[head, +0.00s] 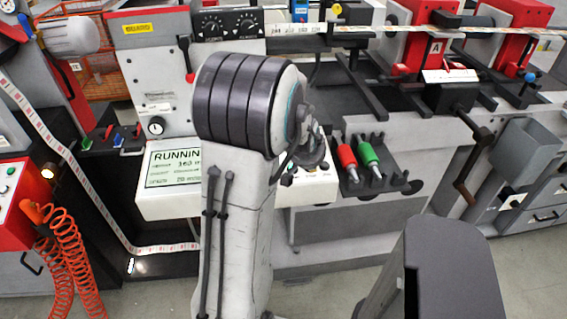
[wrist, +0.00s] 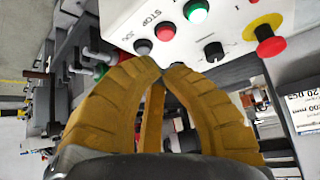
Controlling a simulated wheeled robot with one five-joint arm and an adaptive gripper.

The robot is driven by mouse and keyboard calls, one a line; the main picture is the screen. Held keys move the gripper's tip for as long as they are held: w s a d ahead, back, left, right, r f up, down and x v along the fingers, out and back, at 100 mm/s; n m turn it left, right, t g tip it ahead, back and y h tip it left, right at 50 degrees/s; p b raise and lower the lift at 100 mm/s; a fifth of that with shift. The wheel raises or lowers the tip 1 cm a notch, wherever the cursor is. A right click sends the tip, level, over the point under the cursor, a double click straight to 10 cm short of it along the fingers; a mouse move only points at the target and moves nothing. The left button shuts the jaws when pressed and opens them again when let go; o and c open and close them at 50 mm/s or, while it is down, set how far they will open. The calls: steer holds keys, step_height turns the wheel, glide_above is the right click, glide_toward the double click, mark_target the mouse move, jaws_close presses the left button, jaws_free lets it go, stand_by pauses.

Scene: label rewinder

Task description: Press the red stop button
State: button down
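The red stop button (wrist: 165,32) is a small round red button beside the printed word STOP on a white control panel (wrist: 240,18), in the wrist view. My gripper (wrist: 163,69) has its two ochre fingers curved together with the tips meeting, and nothing shows between them. The tips appear just below the red button in the picture; whether they touch the panel I cannot tell. In the head view the white control box (head: 165,205) has a display reading RUNNING. My arm hides the red stop button there.
A lit green-white button (wrist: 196,11) sits next to the red one. A black button (wrist: 142,47), a black knob (wrist: 214,51) and a large red mushroom button (wrist: 271,45) on yellow are close by. Red (head: 347,157) and green (head: 368,154) handled tools lie right of the box.

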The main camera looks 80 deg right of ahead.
steer(key=d+r+h, duration=0.3)
steer(key=d+r, duration=0.1)
steer(key=shift+w+d+r, duration=0.15)
steer(key=shift+w+r, duration=0.15)
steer(key=shift+w, duration=0.05)
steer(key=shift+f, duration=0.1)
steer(key=shift+w+d+f+b, duration=0.1)
steer(key=shift+d+f+b, duration=0.05)
steer(key=shift+f+b, duration=0.8)
steer(key=shift+d+f+b, duration=0.15)
steer(key=shift+f+b, duration=0.35)
steer(key=shift+f, duration=0.8)
steer(key=shift+w+d+f+b, duration=0.1)
steer(key=shift+d+f+b, duration=0.05)
steer(key=shift+f+b, duration=0.8)
step_height(320, 180, down, 2)
steer(key=b, duration=0.3)
steer(key=shift+d+f, duration=0.1)
steer(key=shift+d, duration=0.05)
steer(key=c, duration=1.9)
jaws_free()
jaws_close()
